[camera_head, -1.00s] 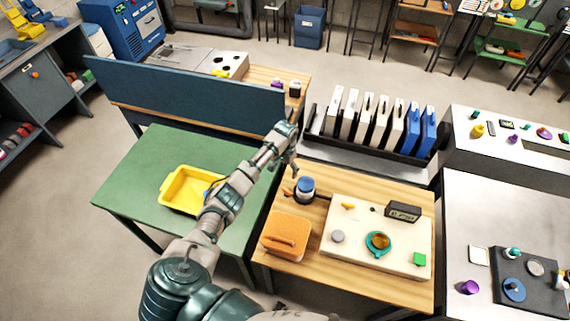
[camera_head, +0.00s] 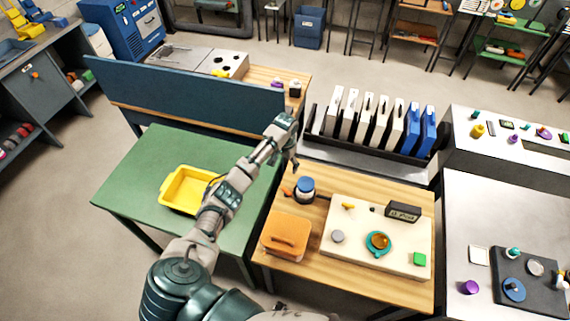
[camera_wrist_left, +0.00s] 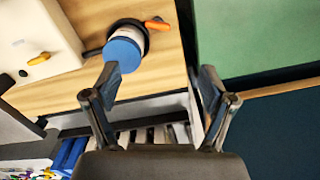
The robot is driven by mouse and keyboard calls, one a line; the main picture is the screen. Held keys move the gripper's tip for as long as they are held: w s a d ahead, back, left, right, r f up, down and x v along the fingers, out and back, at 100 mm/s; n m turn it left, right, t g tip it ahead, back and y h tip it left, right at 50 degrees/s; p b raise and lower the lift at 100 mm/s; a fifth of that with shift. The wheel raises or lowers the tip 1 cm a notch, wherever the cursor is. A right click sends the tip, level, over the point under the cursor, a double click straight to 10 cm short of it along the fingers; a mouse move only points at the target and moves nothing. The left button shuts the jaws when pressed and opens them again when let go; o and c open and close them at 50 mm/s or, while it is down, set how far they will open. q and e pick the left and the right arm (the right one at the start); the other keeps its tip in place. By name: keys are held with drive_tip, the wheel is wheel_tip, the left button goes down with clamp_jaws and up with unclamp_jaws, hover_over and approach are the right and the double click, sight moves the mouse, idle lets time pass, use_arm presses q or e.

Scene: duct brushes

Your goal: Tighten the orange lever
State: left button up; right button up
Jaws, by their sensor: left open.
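The orange lever (camera_head: 287,191) sticks out from the black ring around a blue-topped white cylinder (camera_head: 305,186) on the wooden table. In the left wrist view the orange lever (camera_wrist_left: 157,25) points away from the black ring beside the blue cap (camera_wrist_left: 123,52). My left gripper (camera_head: 292,163) is above and behind the cylinder in the head view. In the left wrist view the left gripper (camera_wrist_left: 160,82) is open and empty. One fingertip overlaps the lower edge of the blue cap there; I cannot tell if they touch. My right gripper is not in view.
A cream panel (camera_head: 345,245) with a small yellow-orange handle (camera_head: 348,206) and an orange case (camera_head: 286,234) share the table. A rack of white and blue upright panels (camera_head: 375,150) stands behind. A yellow tray (camera_head: 172,200) sits on the green table (camera_head: 125,185).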

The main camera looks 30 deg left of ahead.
use_arm(q)
wheel_tip(320, 180, up, 12)
drive_tip(key=shift+w+f, duration=0.15)
drive_tip(key=shift+w, duration=0.1)
drive_tip(key=shift+c, duration=0.2)
